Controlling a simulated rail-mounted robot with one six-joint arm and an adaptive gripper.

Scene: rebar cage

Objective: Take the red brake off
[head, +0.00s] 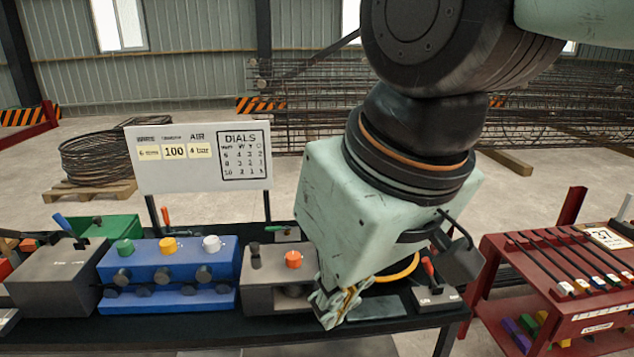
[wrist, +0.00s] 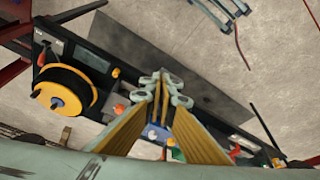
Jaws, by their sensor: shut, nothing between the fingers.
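A red-handled lever (head: 429,268) stands on a small grey base at the right end of the dark bench; I take it for the brake. In the wrist view a small red handle (wrist: 42,56) shows at the left, beside a black reel with a yellow rim (wrist: 62,92). My gripper (head: 336,312) is shut and empty, low over the front of the bench, left of the lever and apart from it. Its fingertips also show together in the wrist view (wrist: 160,80). My wrist hides most of the reel in the head view.
A grey box with an orange knob (head: 293,259) stands just left of my gripper. A blue box (head: 168,278) with several knobs is further left. A white sign (head: 198,157) rises behind. A red rack (head: 560,290) with several dark rods stands at the right.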

